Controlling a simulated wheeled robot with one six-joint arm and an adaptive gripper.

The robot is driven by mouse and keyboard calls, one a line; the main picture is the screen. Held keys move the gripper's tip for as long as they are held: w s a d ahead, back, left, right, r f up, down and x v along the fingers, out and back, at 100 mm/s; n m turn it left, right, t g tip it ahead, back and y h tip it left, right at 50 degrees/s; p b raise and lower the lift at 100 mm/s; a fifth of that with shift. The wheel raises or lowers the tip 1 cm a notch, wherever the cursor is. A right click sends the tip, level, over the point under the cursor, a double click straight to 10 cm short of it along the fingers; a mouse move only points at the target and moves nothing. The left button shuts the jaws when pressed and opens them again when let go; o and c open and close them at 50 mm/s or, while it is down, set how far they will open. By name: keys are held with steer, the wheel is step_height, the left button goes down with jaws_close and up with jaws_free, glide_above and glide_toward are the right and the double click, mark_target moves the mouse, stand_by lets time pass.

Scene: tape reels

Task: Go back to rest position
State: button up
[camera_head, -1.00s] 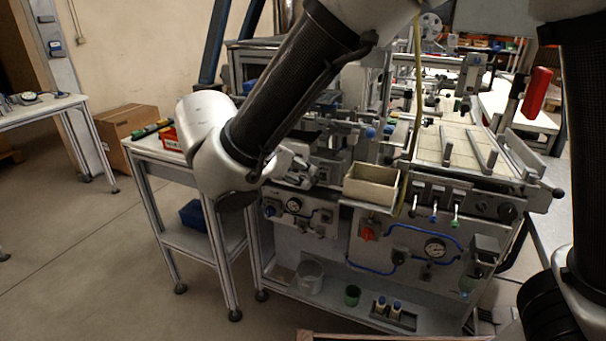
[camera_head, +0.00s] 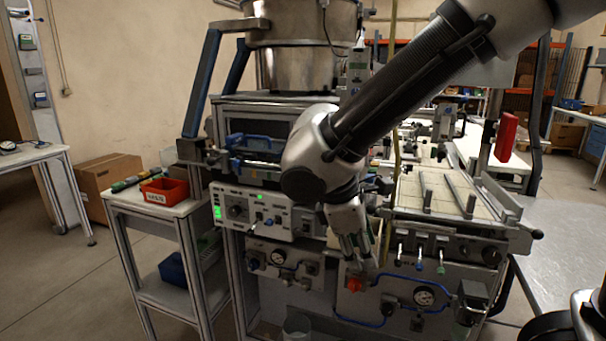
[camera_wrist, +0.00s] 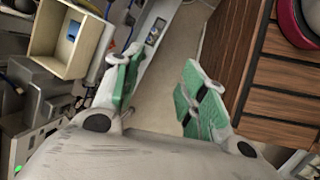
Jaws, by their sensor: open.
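My gripper (camera_head: 360,262) hangs below my bent arm, in front of the grey workstation (camera_head: 430,265), in the head view. It points down and overlaps the area near the red knob (camera_head: 354,284). In the wrist view my gripper (camera_wrist: 160,82) shows its two green-padded fingers spread apart, with nothing between them. In the head view my gripper and forearm hide most of that area.
A brown slatted wooden surface (camera_wrist: 285,75) lies right of the fingers, with a red-rimmed round object (camera_wrist: 300,22) above. A side table (camera_head: 165,212) carries a red bin (camera_head: 165,191). A cardboard box (camera_head: 105,177) stands behind it. Open floor (camera_head: 50,270) lies at left.

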steer(key=s+d+r+m+y, duration=0.1)
steer(key=s+d+r+m, duration=0.1)
steer(key=d+m, duration=0.3)
steer(key=s+d+r+m+t+y, duration=0.1)
steer(key=s+d+r+m, duration=0.2)
steer(key=d, duration=0.9)
steer(key=s+d+r+m+t+y, duration=0.1)
steer(key=s+d+r+m+y, duration=0.1)
steer(key=d+m, duration=0.6)
steer(key=shift+s+d+r, duration=0.5)
steer(key=shift+s+r, duration=0.05)
steer(key=shift+s, duration=0.1)
